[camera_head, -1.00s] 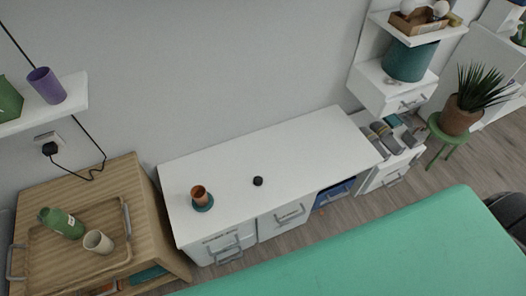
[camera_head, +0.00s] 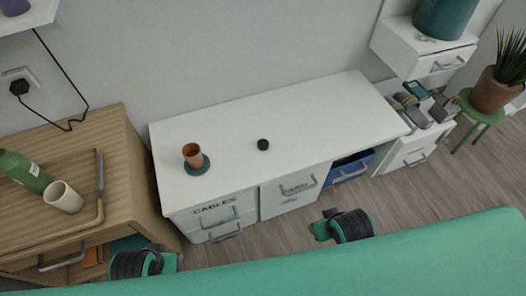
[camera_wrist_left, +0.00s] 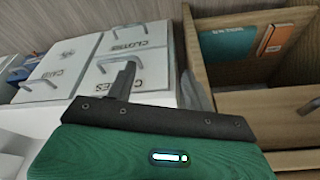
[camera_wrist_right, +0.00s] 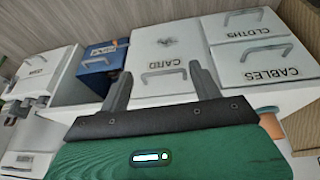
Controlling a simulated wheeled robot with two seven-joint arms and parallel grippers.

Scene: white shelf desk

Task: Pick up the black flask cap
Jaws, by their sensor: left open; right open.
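The small round black flask cap (camera_head: 263,144) sits on the white desk top (camera_head: 310,115), to the right of the orange-brown cup. I cannot make it out in either wrist view. My left gripper (camera_wrist_left: 158,82) is open and empty in the left wrist view, facing the drawer fronts and the wooden cabinet. My right gripper (camera_wrist_right: 163,80) is open and empty in the right wrist view, facing the drawer fronts. In the head view, black and green parts of my arms show low in front of the desk, apart from the cap.
An orange-brown cup (camera_head: 192,154) stands on a teal coaster (camera_head: 204,168) left of the cap. A wooden cabinet (camera_head: 90,140) with a green flask (camera_head: 25,172) and a pale cup (camera_head: 64,197) stands at left. Drawers and a blue bin (camera_head: 350,168) sit under the desk.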

